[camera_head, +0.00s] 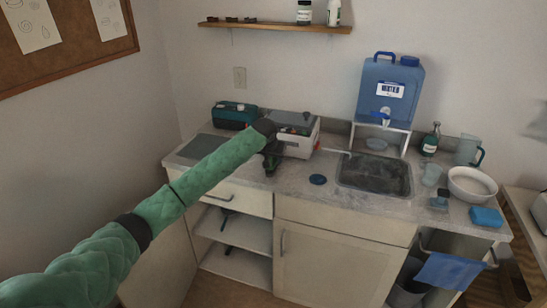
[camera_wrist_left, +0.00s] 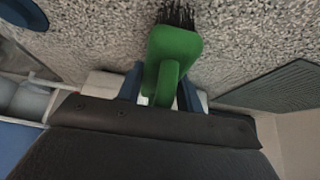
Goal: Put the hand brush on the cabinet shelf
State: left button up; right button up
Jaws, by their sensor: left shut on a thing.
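My left gripper (camera_head: 270,155) is over the counter, beside the grey-white box. In the left wrist view its blue fingers (camera_wrist_left: 160,92) are shut on the green handle of the hand brush (camera_wrist_left: 172,48). The brush's dark bristles point away from the gripper, toward the speckled counter surface. I cannot tell whether they touch it. In the head view the brush is small and dark, mostly merged with the gripper. The open cabinet shelf (camera_head: 238,232) is below the counter drawer, left of the closed door, with dark items on its boards. My right gripper is not in view.
A cabinet door (camera_head: 160,268) stands open left of the shelves.

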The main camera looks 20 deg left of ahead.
pick_arm(q)
jog(key=shift+f, duration=0.1)
dwell(0.3)
jog(key=o, duration=1)
jog(key=shift+f, duration=0.1)
jog(key=shift+o, duration=0.2)
